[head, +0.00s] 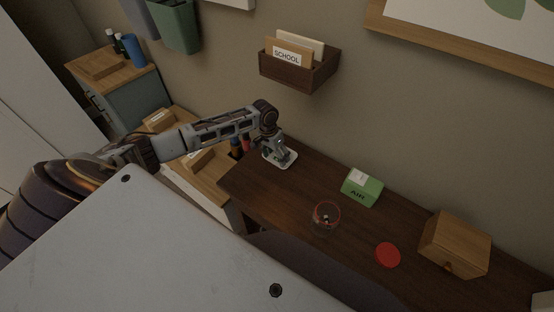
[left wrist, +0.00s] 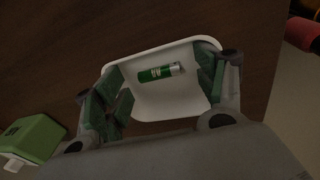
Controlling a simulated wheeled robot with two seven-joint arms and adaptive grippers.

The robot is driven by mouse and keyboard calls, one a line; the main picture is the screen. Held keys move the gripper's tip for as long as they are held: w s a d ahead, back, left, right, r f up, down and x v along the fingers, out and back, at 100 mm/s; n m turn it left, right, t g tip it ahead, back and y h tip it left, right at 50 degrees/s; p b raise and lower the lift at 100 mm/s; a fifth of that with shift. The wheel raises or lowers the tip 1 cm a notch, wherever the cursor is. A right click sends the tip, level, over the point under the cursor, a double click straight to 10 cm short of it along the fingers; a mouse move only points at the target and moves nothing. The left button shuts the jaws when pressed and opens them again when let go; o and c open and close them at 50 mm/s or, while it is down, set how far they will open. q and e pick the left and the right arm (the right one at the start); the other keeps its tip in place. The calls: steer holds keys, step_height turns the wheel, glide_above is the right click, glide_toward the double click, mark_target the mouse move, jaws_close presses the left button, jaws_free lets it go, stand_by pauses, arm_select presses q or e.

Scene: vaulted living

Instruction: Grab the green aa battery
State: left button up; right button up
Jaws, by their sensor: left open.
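The green AA battery (left wrist: 159,72) lies on a white tray (left wrist: 188,108), seen in the left wrist view between my open fingers and beyond their tips. In the head view the tray (head: 288,163) sits at the left end of the dark desk, and my gripper hides the battery there. My left gripper (head: 277,155) points down over the tray, and its open fingers also show in the left wrist view (left wrist: 165,90). I cannot tell the exact gap between fingertips and battery. My right gripper is not in view.
On the dark desk (head: 315,180) are a green box (head: 362,187), a red-rimmed glass jar (head: 326,217), a red lid (head: 388,255) and a wooden box (head: 454,245). A wall holder (head: 300,74) hangs above. Bottles stand just left of the tray, beyond the desk edge.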

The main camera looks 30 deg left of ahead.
mark_target(275, 159)
arm_select(q)
steer(key=shift+c, duration=0.2)
steer(key=c, duration=0.9)
steer(key=shift+s, duration=0.1)
steer(key=shift+r, duration=0.2)
steer(key=shift+s+r, duration=0.1)
steer(key=shift+r, duration=0.15)
step_height(275, 159, up, 6)
steer(key=shift+r, duration=0.1)
steer(key=shift+s+a, duration=0.25)
steer(key=shift+s, duration=3)
steer(key=shift+s+a, duration=0.3)
steer(key=shift+s, duration=2.95)
steer(key=shift+s+a, duration=0.25)
steer(key=shift+s, duration=3)
